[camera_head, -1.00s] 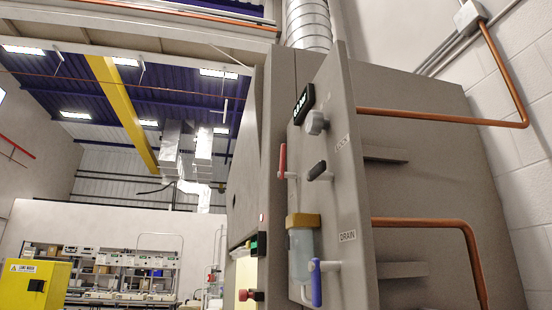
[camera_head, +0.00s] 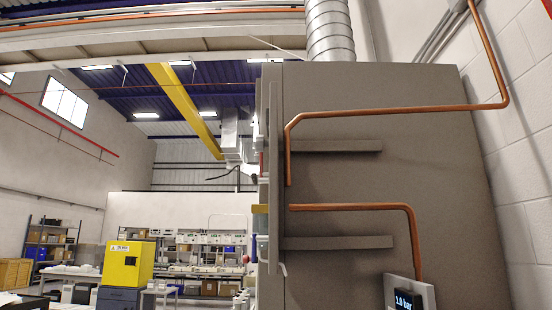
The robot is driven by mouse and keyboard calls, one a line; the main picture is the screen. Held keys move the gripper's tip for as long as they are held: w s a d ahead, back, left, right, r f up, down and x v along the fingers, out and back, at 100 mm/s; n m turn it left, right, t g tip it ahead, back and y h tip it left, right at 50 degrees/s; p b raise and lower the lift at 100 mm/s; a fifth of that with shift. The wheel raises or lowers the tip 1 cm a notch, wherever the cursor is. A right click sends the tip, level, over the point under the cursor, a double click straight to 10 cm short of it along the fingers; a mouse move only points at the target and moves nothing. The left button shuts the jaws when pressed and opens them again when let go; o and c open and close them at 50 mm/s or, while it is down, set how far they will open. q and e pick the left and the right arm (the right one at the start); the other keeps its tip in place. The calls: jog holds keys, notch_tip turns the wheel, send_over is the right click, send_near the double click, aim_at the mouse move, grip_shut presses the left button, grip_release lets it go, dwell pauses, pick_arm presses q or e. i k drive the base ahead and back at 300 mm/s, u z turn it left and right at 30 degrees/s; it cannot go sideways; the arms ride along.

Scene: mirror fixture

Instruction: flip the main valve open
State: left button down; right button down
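The valve panel (camera_head: 275,130) is seen almost edge-on on the left side of a tall grey cabinet (camera_head: 340,185), so its face and labels are hidden. A thin sliver of a red handle (camera_head: 262,165) shows at its left edge. Below it, a brass-coloured block (camera_head: 260,208) and a small blue handle (camera_head: 253,250) stick out to the left. I cannot tell from this angle which one is the main valve or how its lever is turned. Neither of my grippers is in view.
Copper pipes (camera_head: 350,207) run along the cabinet's side. A white block wall (camera_head: 520,150) stands close on the right. A yellow cabinet (camera_head: 128,262) and shelves stand far left.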

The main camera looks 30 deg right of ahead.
aim_at(261, 174)
jog(key=z, duration=0.65)
jog(key=i, duration=1.15)
jog(key=u, duration=0.5)
